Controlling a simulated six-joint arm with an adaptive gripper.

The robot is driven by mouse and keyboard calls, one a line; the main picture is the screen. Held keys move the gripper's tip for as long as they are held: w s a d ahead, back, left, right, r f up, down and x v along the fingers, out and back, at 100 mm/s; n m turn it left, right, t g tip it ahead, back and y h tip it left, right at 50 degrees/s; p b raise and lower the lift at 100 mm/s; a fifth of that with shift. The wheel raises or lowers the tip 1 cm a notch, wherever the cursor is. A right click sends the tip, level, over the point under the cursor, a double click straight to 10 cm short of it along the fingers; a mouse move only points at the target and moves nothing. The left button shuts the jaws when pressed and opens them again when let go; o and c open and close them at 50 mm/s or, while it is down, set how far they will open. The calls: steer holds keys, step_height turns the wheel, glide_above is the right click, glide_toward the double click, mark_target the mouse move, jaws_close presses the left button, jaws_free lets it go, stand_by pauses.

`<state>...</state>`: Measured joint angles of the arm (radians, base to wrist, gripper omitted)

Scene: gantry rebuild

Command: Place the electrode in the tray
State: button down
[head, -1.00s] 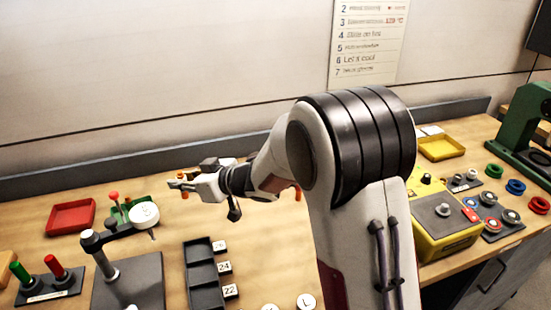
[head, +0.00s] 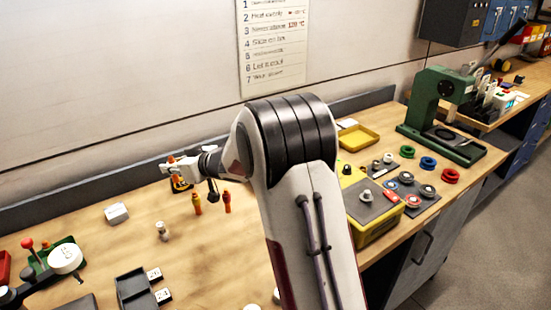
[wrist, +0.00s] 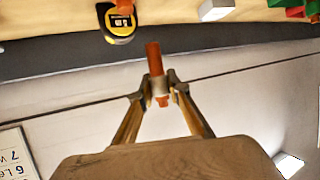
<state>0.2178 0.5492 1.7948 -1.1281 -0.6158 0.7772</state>
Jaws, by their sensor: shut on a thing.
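My gripper (head: 172,164) is above the back of the bench, left of my arm's big joint. In the wrist view its two fingers (wrist: 160,94) are shut on an orange-red rod with a pale collar, which I take for the electrode (wrist: 154,60). The rod sticks out past the fingertips, clear of the bench. In the head view the rod is too small to make out well. A yellow tray (head: 370,136) lies at the back right, beyond my arm. Part of a red tray (head: 4,268) shows at the left edge. I cannot tell which tray is meant.
A yellow-black tape measure (wrist: 118,24) lies on the bench near the gripper. Two orange-handled tools (head: 197,204) stand in front of it. A white block (head: 117,213) is to the left. A yellow box (head: 375,230), coloured rings and a green press (head: 440,100) are on the right.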

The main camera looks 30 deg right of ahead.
steer(key=d+m+t+h, duration=0.1)
steer(key=d+m+h, duration=0.4)
steer(key=d, duration=2.7)
steer(key=shift+w+d+r+m+h, duration=0.2)
steer(key=shift+w+r+m+h, duration=0.15)
steer(key=shift+h, duration=0.45)
steer(key=shift+f, duration=0.15)
steer(key=shift+f, duration=3)
steer(key=shift+f, duration=0.1)
steer(key=shift+f, duration=1.8)
steer(key=c, duration=1.9)
jaws_free()
steer(key=shift+f, duration=0.15)
